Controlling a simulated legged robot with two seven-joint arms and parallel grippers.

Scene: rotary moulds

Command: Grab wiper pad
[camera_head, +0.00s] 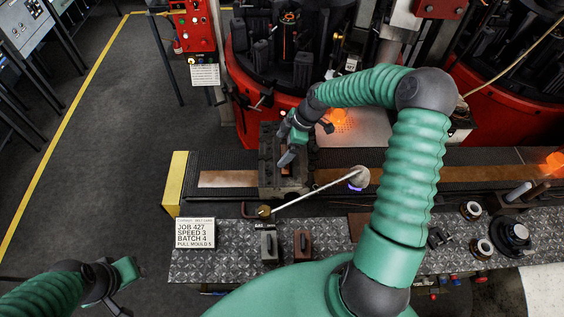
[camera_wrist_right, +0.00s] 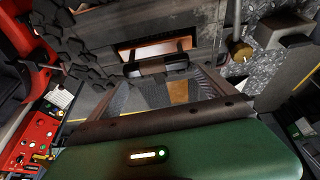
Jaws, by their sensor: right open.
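No single thing is clearly recognisable as the wiper pad. Two small blocks with handles stand on the diamond-plate bench, one grey (camera_head: 269,246) and one reddish brown (camera_head: 302,246). My right gripper (camera_head: 287,158) points down over a dark mould block (camera_head: 284,184) with a copper-coloured slot. In the right wrist view, its open jaws (camera_wrist_right: 158,82) face a dark handle-like bar (camera_wrist_right: 157,65) in front of that slot; contact cannot be told. My left gripper (camera_head: 128,272) is at the lower left, away from the bench, its jaw opening unclear.
A white rod (camera_head: 318,190) runs from a brass ball (camera_head: 264,211) to a round grey piece (camera_head: 358,178) right of the mould block. A job sign (camera_head: 195,233) stands at the bench's left end. Red machines (camera_head: 250,115) stand behind.

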